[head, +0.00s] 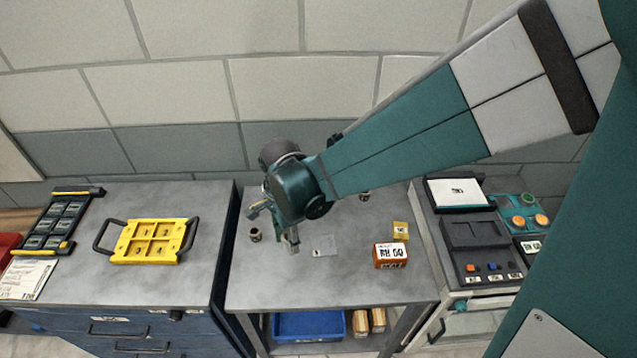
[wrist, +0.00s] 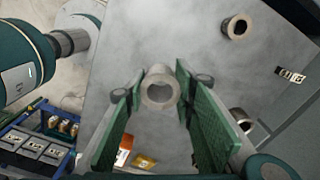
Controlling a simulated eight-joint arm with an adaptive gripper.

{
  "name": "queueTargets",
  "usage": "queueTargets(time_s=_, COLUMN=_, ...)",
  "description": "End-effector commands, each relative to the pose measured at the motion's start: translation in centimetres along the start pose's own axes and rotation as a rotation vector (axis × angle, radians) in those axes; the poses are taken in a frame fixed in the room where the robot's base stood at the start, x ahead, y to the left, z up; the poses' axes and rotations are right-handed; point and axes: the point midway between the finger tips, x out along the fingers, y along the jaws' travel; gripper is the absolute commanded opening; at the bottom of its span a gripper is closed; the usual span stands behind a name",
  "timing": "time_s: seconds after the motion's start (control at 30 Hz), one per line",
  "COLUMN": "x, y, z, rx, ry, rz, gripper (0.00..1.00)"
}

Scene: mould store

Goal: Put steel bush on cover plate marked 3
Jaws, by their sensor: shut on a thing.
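My gripper (head: 290,246) is low over the middle bench in the head view. In the wrist view, my gripper (wrist: 159,95) has its green fingers shut on a steel bush (wrist: 148,99), a grey ring seen end on. In the head view I cannot make out the held bush clearly. A yellow handled tray (head: 120,252) on the left bench has several square panels with small dark marks. I cannot read a 3 on any of them, so I cannot tell which is the cover plate.
Another bush (head: 255,234) stands left of my gripper. A small pale square (head: 324,245), an orange-and-white box (head: 390,262) and a yellow card (head: 400,230) lie to its right. A black rack (head: 82,194) is at far left, a control panel (head: 450,262) at right. The front of the middle bench is clear.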

Motion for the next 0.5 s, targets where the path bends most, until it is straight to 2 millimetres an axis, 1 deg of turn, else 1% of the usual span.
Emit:
queueTargets(time_s=0.03, x=-0.1, y=-0.3, z=-1.1, rx=0.006, ry=0.0, rz=0.0, gripper=0.1)
queueTargets(time_s=0.3, x=-0.4, y=-1.3, z=-6.3, rx=0.016, ry=0.0, rz=0.0, gripper=0.1)
queueTargets(time_s=0.5, x=-0.5, y=-1.6, z=-9.4, rx=0.019, ry=0.0, rz=0.0, gripper=0.1)
